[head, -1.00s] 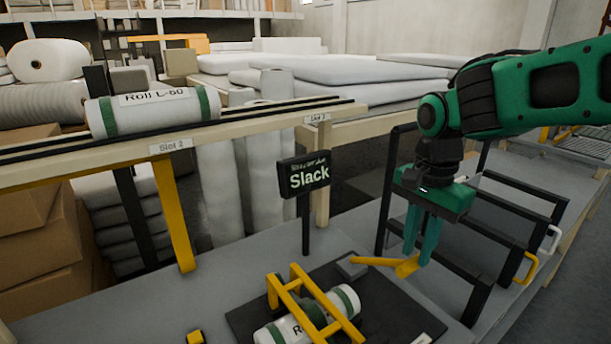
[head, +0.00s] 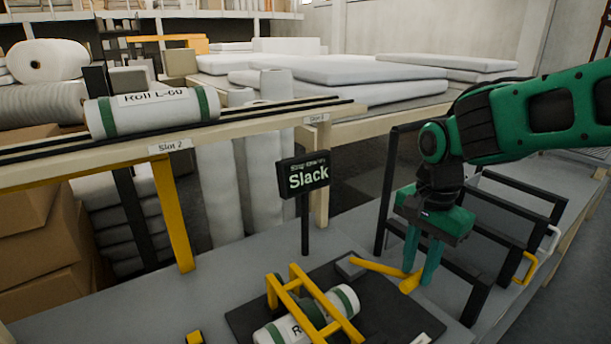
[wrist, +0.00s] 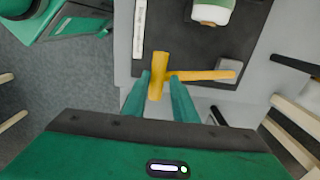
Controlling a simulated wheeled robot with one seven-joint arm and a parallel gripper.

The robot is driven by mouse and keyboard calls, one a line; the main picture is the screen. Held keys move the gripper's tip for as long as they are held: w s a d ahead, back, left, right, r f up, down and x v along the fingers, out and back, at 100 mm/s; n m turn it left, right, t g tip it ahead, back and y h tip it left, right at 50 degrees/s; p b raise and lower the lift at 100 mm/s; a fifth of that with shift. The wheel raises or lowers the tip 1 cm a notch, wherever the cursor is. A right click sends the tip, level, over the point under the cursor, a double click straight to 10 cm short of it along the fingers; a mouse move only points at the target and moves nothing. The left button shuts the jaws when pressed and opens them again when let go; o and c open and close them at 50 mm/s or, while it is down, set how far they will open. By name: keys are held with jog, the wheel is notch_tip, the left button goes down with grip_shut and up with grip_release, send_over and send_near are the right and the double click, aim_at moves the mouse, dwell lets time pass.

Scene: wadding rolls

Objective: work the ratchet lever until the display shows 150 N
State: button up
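The yellow ratchet lever (head: 380,268) reaches right from a grey block on the dark plate and ends in a thick cross grip. My gripper (head: 418,278) points down over that grip, with its teal fingers on either side. A white roll with green bands (head: 345,300) lies under a yellow frame (head: 297,305) on the plate.
Another roll, marked "Roll L-60" (head: 155,112), rests on the rail above "Slot 2". Black racks with yellow and white handles (head: 525,268) stand right of my gripper. The grey bench (head: 200,290) is mostly clear at left, apart from a small yellow piece (head: 195,338).

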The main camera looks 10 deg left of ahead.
jog(key=f, duration=0.1)
jog(key=s+d+f, duration=0.1)
jog(key=f, duration=0.2)
jog(key=shift+s+d+f, duration=0.15)
jog(key=shift+s+f, duration=0.05)
jog(key=shift+f, duration=0.05)
dwell(0.4)
jog(key=shift+w+a+r, duration=0.35)
jog(key=shift+r, duration=1.25)
jog(key=shift+w+a+r, duration=0.4)
jog(key=shift+r, duration=1.25)
jog(key=shift+w+a+r, duration=0.35)
jog(key=shift+r, duration=1.25)
jog(key=shift+f, duration=0.1)
